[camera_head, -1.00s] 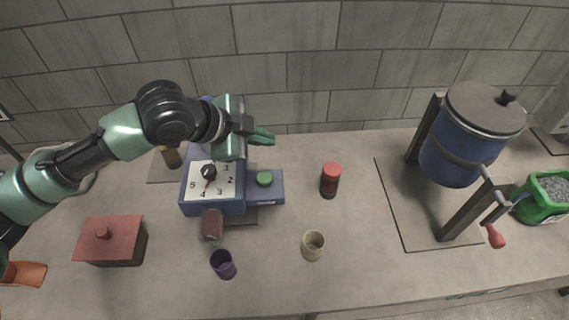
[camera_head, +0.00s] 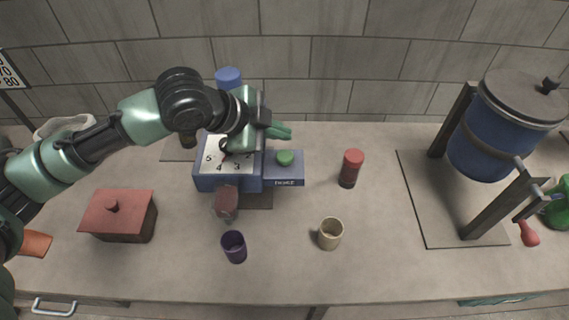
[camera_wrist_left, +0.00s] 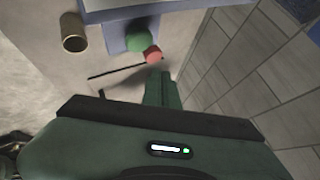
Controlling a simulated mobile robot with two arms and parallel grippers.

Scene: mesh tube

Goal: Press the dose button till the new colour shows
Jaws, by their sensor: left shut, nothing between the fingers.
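The blue dispenser (camera_head: 228,181) has a white dial face with numbers and a black knob, partly covered by my left arm. The round green dose button (camera_head: 285,158) sits on its blue side block, which has a lettered label; it also shows in the left wrist view (camera_wrist_left: 138,41). My left gripper (camera_head: 287,132) is shut and empty, with its fingertips behind and above the button, apart from it. Its fingers also show in the left wrist view (camera_wrist_left: 162,88). A dark red spout-like part (camera_head: 226,200) is at the dispenser's front. My right gripper is out of view.
A purple cup (camera_head: 234,247) and a beige cup (camera_head: 330,233) stand in front. A red-lidded jar (camera_head: 350,168) stands right of the button. A red-lidded box (camera_head: 118,213) is at left, and a blue drum on a stand (camera_head: 483,138) at right.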

